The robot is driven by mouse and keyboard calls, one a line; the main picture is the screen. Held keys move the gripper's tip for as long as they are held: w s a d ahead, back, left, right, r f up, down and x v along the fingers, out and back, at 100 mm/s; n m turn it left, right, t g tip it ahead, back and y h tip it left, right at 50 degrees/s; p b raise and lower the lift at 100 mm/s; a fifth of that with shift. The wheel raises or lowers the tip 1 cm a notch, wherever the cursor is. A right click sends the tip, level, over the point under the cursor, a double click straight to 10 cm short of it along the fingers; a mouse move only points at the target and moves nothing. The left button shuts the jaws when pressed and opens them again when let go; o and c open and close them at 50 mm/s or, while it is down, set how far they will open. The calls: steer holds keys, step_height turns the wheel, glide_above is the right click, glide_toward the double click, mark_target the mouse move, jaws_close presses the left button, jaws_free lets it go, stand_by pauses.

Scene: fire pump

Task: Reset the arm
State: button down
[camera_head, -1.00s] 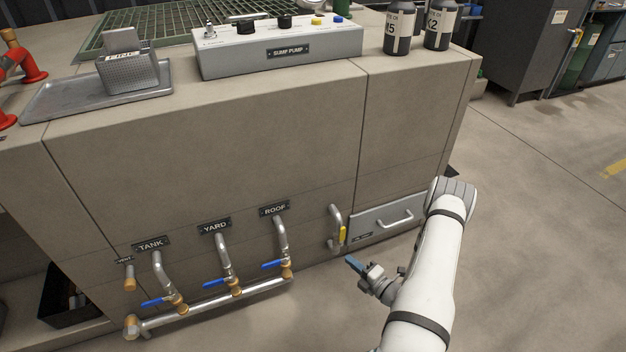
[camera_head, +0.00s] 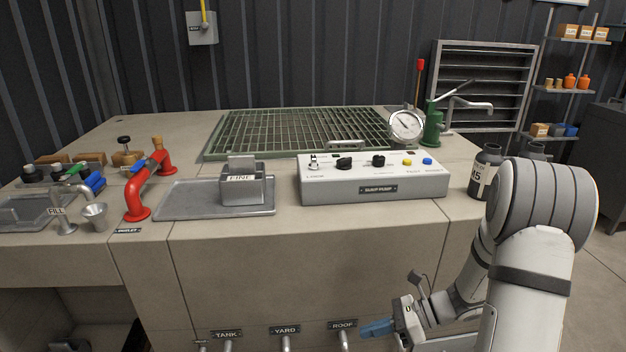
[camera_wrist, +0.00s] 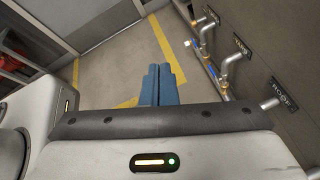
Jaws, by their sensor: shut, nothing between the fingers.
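My gripper (camera_head: 377,328) is at the lower right in the head view, in front of the bench's front panel and just right of the ROOF label (camera_head: 342,324). Its blue fingers are together and hold nothing. In the wrist view the fingers (camera_wrist: 161,84) also lie side by side, with bare floor and yellow lines beyond them. My arm is folded, with its bulky joint high at the right of the head view. The TANK (camera_head: 226,334) and YARD (camera_head: 284,330) labels sit left along the panel, their pipes cut off by the picture's bottom edge.
The SUMP PUMP control box (camera_head: 372,189), FINE strainer (camera_head: 243,188), metal tray (camera_head: 172,200), red pipe (camera_head: 139,190) and pressure gauge (camera_head: 406,126) stand on the bench. A dark bottle (camera_head: 484,170) is close behind my arm. Pipes with blue-handled valves (camera_wrist: 212,69) line the panel.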

steer(key=s+r+n+h+p, duration=0.4)
steer(key=r+n, duration=0.3)
steer(key=r, duration=0.3)
steer(key=s+d+r+n+t+h+p, duration=0.1)
steer(key=s+r+n+h+p, duration=0.3)
steer(key=r+n+p, duration=0.3)
steer(key=s+d+r+n+t+h+p, duration=0.1)
steer(key=s+r+n+h+p, duration=0.4)
steer(key=r, duration=1)
steer(key=s+n, duration=0.1)
steer(key=n, duration=0.1)
steer(key=shift+r+n, duration=0.25)
steer(key=shift+n, duration=0.15)
